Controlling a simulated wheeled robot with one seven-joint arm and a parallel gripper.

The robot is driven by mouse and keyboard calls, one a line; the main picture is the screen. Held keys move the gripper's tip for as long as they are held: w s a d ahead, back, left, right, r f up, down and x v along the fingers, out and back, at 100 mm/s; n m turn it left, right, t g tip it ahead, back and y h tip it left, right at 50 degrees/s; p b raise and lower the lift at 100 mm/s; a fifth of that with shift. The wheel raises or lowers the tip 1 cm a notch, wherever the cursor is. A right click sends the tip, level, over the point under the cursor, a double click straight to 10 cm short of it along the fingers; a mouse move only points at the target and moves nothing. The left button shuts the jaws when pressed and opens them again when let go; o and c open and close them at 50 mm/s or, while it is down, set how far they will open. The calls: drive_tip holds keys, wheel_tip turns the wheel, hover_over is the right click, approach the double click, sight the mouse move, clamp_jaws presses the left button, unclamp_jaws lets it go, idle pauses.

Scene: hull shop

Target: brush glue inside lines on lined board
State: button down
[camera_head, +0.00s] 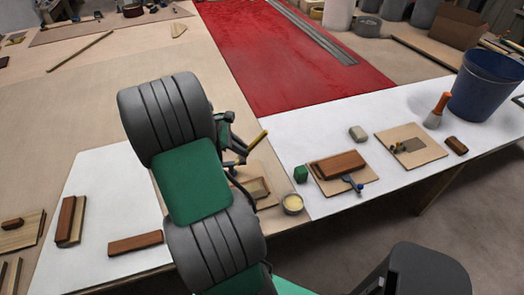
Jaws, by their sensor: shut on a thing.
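My gripper (236,160) is partly hidden behind my arm. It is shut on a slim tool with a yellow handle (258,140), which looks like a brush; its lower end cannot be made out. Below it a light wooden board (271,199) lies near the table's front edge, partly covered by my arm. A darker brownish patch (257,188) shows on this board; I cannot tell whether it is glue or a marked area. A small round pot (292,204) with pale yellow contents, probably glue, stands just right of the board.
Brown blocks (135,243) lie left. The red strip (280,60) is largely clear.

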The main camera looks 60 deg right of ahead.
drive_tip(key=s+d, duration=0.3)
drive_tip(key=s, duration=0.4)
drive_tip(key=shift+m, duration=0.4)
wheel_tip(320, 180, down, 5)
drive_tip(key=b, duration=0.6)
drive_tip(key=shift+a+f, duration=0.1)
drive_tip(key=shift+a, duration=0.05)
